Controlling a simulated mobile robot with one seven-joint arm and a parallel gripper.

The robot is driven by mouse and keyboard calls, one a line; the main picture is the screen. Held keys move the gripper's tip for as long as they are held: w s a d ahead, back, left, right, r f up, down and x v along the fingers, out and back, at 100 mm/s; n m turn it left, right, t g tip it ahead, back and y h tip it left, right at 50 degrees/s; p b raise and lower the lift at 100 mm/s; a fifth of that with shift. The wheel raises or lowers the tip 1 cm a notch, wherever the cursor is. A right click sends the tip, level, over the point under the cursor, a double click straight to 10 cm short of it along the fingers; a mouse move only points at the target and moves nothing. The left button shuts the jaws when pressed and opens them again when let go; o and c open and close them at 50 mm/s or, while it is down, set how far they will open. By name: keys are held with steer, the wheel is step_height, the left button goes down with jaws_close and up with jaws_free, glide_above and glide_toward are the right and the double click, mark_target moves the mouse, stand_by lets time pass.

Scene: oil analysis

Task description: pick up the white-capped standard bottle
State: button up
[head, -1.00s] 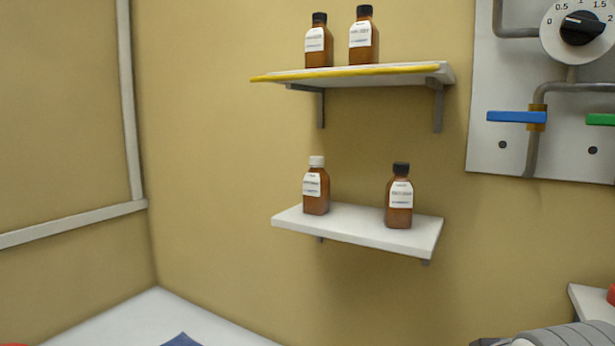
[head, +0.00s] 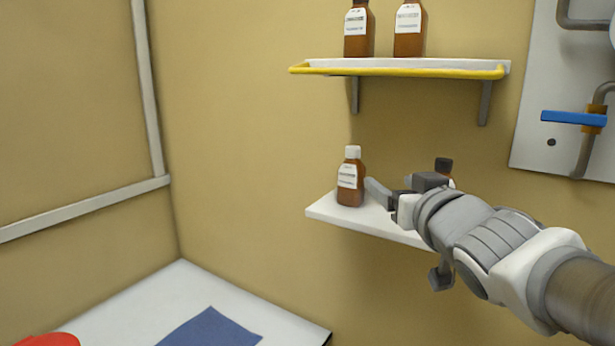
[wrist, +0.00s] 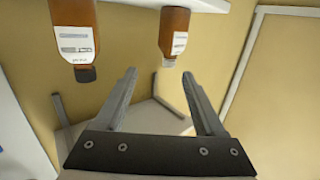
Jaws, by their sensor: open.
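The white-capped brown bottle (head: 350,180) with a white label stands upright on the left part of the lower white shelf (head: 325,210) in the head view. My gripper (head: 392,190) is open and empty just right of it, over the shelf and pointing left; I cannot tell whether a finger touches the bottle. The wrist view is upside down. There the white-capped bottle (wrist: 173,32) appears beyond the two spread fingertips (wrist: 158,74), not between them. A black-capped bottle (head: 444,168) is mostly hidden behind my gripper; it also shows in the wrist view (wrist: 75,30).
An upper shelf (head: 400,68) with a yellow rail holds two more brown bottles (head: 359,30) above my gripper. A panel with a blue-handled valve (head: 572,118) is on the right. A white table (head: 150,300) with a blue mat (head: 212,328) is at the lower left.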

mark_target(354, 151)
steer(key=shift+n+t+y, duration=0.4)
steer(key=shift+n+y, duration=0.1)
steer(key=shift+y, duration=0.3)
steer(key=w+a, duration=0.1)
steer(key=w, duration=0.3)
steer(key=w+a+r, duration=0.1)
steer(key=w, duration=0.3)
steer(key=w+a+r+p, duration=0.1)
steer(key=w, duration=0.4)
steer(key=shift+a, duration=0.25)
steer(key=shift+w+a+f+p, duration=0.15)
steer(key=shift+w+p, duration=0.25)
steer(key=shift+w, duration=0.9)
steer(key=shift+w+a+p, duration=0.1)
steer(key=shift+w+p, duration=0.3)
steer(key=shift+w, duration=0.85)
jaws_close()
